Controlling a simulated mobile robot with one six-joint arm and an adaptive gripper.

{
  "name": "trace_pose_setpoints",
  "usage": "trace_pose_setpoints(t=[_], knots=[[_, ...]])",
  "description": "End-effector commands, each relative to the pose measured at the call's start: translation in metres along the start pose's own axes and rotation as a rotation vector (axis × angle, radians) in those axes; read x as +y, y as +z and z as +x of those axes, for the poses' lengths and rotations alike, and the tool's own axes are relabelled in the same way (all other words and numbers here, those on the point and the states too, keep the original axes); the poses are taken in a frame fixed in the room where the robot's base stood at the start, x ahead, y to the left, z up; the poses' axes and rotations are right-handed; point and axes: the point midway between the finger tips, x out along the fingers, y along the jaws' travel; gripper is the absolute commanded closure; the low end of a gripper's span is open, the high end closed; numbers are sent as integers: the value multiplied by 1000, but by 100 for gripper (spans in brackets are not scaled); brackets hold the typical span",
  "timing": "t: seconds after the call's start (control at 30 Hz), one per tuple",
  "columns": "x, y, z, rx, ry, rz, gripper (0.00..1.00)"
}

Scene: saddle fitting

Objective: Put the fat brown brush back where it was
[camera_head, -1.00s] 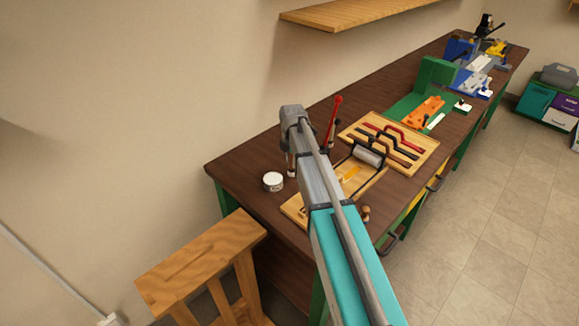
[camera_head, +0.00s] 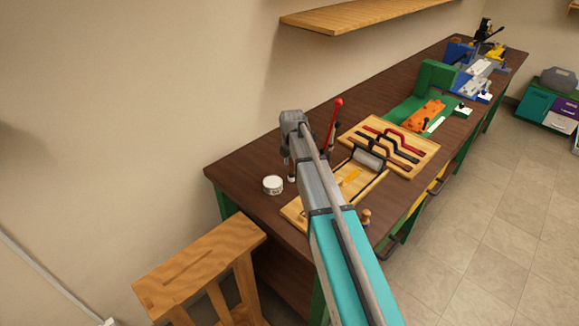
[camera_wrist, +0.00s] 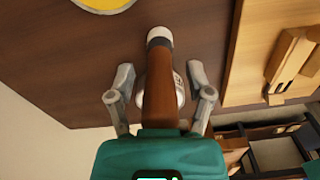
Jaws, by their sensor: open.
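The fat brown brush (camera_wrist: 160,85) shows in the wrist view as a thick brown handle with a pale and dark end. It lies between the two fingers of my gripper (camera_wrist: 158,82), which are apart with a gap on each side. In the head view my gripper (camera_head: 290,160) points down over the near end of the dark bench, and a small part of the brush (camera_head: 292,179) shows at its fingers. A white rounded thing with dark marks (camera_wrist: 180,92) is partly hidden behind the brush. Whether the brush touches the bench is unclear.
A white tin (camera_head: 273,185) stands left of my gripper on the bench (camera_head: 238,170). A wooden board (camera_head: 292,213) and a rack of black and red-handled tools (camera_head: 427,160) are to the right. A wooden stand (camera_head: 195,262) is in front. A yellow disc (camera_wrist: 103,3) shows in the wrist view.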

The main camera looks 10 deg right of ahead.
Motion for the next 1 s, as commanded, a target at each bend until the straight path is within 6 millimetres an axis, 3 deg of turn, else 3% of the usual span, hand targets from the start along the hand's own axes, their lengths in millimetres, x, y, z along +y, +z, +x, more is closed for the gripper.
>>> trace_pose_setpoints(t=[0.47, 1.0], knots=[[0, 0, -8, 0, 0, 0, 33], [0, 0, -49, 0, 0, -1, 33]])
